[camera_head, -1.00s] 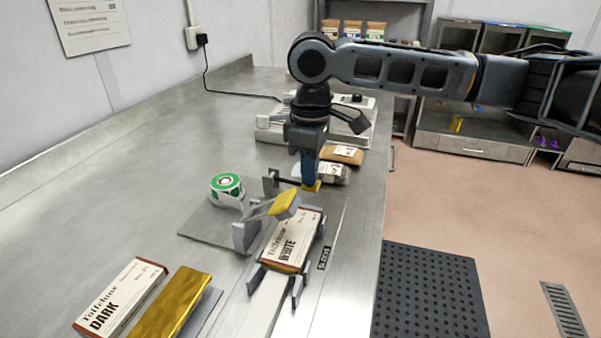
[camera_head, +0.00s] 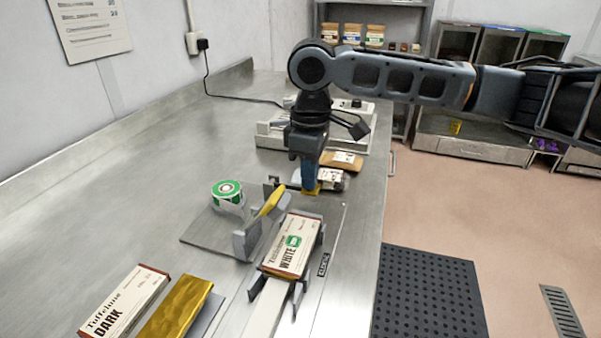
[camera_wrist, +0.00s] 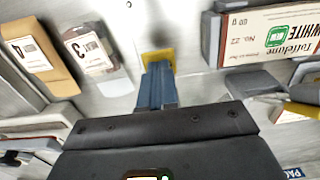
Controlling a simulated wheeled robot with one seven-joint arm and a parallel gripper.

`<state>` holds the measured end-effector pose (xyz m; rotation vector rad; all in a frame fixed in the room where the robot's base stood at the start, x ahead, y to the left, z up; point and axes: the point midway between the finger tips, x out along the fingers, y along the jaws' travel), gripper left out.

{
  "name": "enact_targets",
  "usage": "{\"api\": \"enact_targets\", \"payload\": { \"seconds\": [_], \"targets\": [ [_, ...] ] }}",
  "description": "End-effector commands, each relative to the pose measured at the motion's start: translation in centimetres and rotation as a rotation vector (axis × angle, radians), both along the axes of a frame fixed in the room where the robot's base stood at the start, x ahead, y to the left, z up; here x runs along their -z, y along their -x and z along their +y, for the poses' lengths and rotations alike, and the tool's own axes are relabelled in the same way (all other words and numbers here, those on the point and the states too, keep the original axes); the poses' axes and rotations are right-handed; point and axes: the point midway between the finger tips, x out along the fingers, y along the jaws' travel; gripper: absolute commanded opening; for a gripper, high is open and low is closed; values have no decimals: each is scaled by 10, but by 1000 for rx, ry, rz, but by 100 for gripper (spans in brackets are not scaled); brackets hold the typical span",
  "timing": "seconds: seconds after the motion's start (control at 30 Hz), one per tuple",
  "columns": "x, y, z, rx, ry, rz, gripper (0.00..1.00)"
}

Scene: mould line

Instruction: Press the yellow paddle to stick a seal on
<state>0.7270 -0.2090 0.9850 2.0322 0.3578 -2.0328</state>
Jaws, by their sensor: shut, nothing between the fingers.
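The yellow paddle (camera_head: 272,202) is tilted up on its grey stand (camera_head: 245,240), left of the white-labelled Tuffelune WHITE box (camera_head: 287,255). The box lies in a grey cradle, and a green seal (camera_head: 293,241) shows on its top. The seal also shows in the wrist view (camera_wrist: 277,36). My gripper (camera_head: 309,188) is shut and empty, pointing down beyond the box, apart from the paddle. A yellow patch (camera_wrist: 158,58) shows at its fingertips; I cannot tell whether it belongs to them. A green-and-white seal roll (camera_head: 228,193) stands on the stand's plate.
A DARK box (camera_head: 125,300) and a gold bar (camera_head: 175,308) lie at the front left. Packets (camera_head: 343,160) and a grey machine (camera_head: 270,133) stand behind my gripper. The bench's left middle is clear. A black perforated mat (camera_head: 428,290) lies on the floor.

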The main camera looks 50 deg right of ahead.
Motion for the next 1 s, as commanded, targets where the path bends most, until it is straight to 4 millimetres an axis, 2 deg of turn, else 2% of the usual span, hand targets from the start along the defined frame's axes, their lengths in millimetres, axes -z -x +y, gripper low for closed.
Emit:
{"api": "enact_targets", "payload": {
  "seconds": [1.0],
  "targets": [
    [-58,0,0,0,0,1,0]
  ]
}}
